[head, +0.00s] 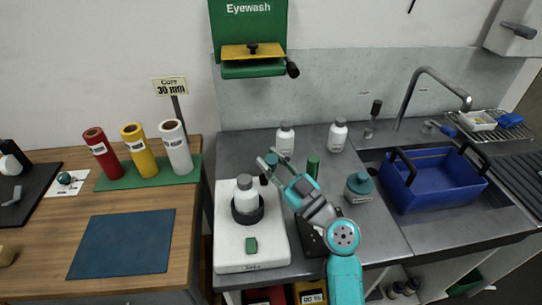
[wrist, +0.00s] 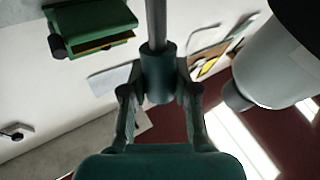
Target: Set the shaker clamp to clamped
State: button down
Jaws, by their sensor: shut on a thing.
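The white shaker (head: 262,263) stands on the grey worktop, with a black ring holder (head: 247,214) on top. A white bottle (head: 245,195) with a grey cap stands upright in the ring; it also shows large at the right of the wrist view (wrist: 275,62). My gripper (head: 271,166) is just right of and behind the bottle. In the wrist view, my gripper (wrist: 158,88) is shut on a teal knob (wrist: 157,72) on a grey rod, which appears to be the clamp lever. The lever's base and the clamp's setting cannot be made out.
Two white bottles (head: 285,138) (head: 337,135) stand behind my gripper. A teal-capped jar (head: 358,188) and a blue basin (head: 437,190) are to the right. A green eyewash box (head: 248,28) hangs above. The wooden table at left has a clear blue mat (head: 123,243).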

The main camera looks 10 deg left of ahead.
jog(key=shift+s+f, duration=0.1)
jog(key=shift+s, duration=0.05)
jog(key=c, duration=0.8)
grip_release()
jog(key=shift+c, duration=0.2)
jog(key=shift+d, duration=0.1)
jog(key=shift+s+d+f, duration=0.15)
jog(key=shift+s+d, duration=0.05)
jog(key=shift+d, duration=0.1)
jog(key=s+d, duration=0.8)
jog(key=d, duration=0.3)
jog(key=shift+s+f, duration=0.35)
